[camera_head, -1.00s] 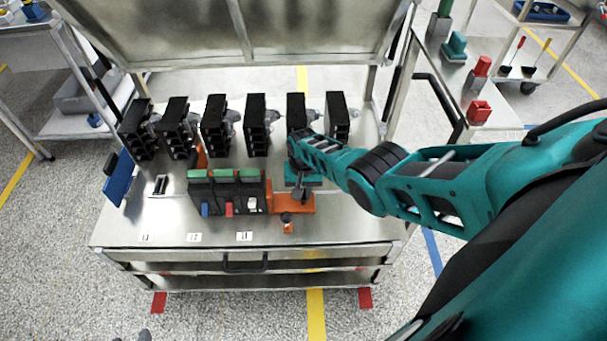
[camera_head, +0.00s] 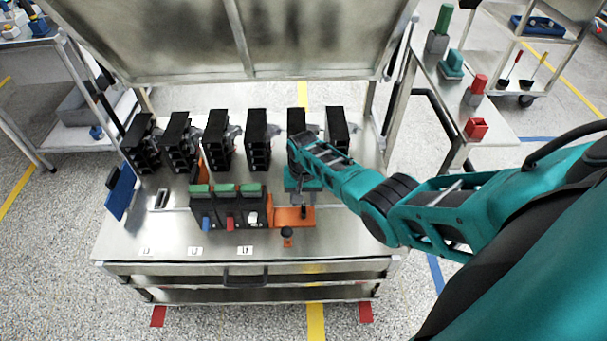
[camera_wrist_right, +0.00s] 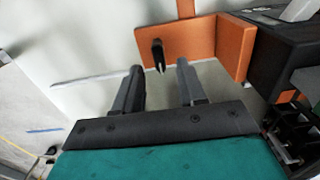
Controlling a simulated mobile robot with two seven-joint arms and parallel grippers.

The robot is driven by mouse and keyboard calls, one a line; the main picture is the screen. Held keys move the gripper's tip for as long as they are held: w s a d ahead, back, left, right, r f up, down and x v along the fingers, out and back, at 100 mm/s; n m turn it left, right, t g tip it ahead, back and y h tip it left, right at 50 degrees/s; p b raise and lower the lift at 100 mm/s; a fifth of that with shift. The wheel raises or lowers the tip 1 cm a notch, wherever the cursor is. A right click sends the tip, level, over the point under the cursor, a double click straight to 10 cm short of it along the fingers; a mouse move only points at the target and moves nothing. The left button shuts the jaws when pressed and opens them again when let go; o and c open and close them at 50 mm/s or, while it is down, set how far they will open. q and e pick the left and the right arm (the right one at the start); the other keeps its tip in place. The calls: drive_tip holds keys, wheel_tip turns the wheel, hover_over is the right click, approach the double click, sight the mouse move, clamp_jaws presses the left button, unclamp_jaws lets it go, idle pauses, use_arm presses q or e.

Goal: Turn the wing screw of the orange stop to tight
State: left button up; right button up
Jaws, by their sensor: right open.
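The orange stop (camera_head: 283,216) lies on the metal bench, just right of the black breaker block. In the right wrist view its flat orange plate (camera_wrist_right: 185,45) fills the top middle, with an upright orange wall at its right end. The black wing screw (camera_wrist_right: 158,55) stands on the plate. My right gripper (camera_wrist_right: 160,68) is open and empty, its two grey fingertips short of the screw and roughly either side of its line. In the head view my right gripper (camera_head: 301,192) is just behind the stop, its fingers partly hidden. My left gripper is out of view.
The block with green tops and coloured levers (camera_head: 228,207) stands left of the stop. Several black breaker units (camera_head: 258,140) line the back. A small orange piece with a dark knob (camera_head: 287,238) sits near the front edge.

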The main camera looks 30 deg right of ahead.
wheel_tip(320, 180, up, 9)
idle(0.5)
idle(0.4)
drive_tip(key=n+t, duration=0.3)
approach(304, 209)
drive_tip(key=s+a+f, duration=0.1)
drive_tip(key=a+f, duration=0.1)
drive_tip(key=s+a+r+n+t+y, duration=0.1)
drive_tip(key=s+a+r+n+t, duration=0.2)
drive_tip(key=s, duration=0.4)
drive_tip(key=s+a+r+n+t+y, duration=0.1)
drive_tip(key=s+a+r+n+t, duration=0.2)
drive_tip(key=s+a, duration=0.3)
drive_tip(key=shift+s+a+t, duration=0.4)
drive_tip(key=shift+a+t, duration=0.2)
drive_tip(key=shift+t, duration=0.3)
